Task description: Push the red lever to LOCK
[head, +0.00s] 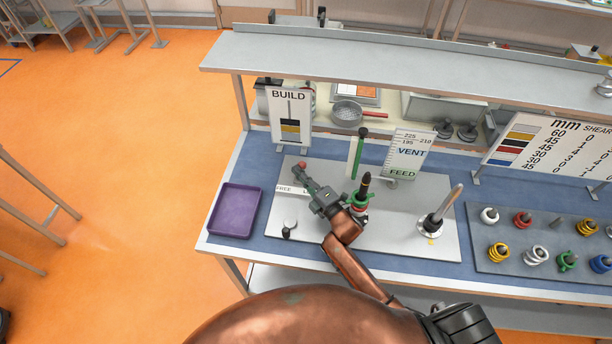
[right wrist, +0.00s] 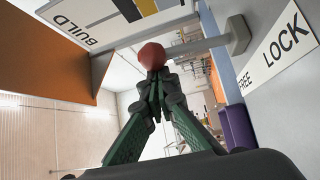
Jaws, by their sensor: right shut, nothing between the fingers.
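The red lever's ball knob (head: 301,166) shows at the upper left of the grey panel, just past my right gripper (head: 311,183). In the right wrist view the red knob (right wrist: 151,56) sits on a grey rod running to a bracket (right wrist: 238,35) at the panel. My right gripper's fingertips (right wrist: 158,82) are together and empty, right at the knob; I cannot tell if they touch it. A white FREE/LOCK label (right wrist: 275,60) is beside the lever. In the head view my gripper hides most of LOCK. My left gripper is not in view.
A purple tray (head: 214,230) lies left of the panel. A BUILD sign (head: 290,100) stands behind the lever. A grey shelf (head: 400,65) overhangs the back.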

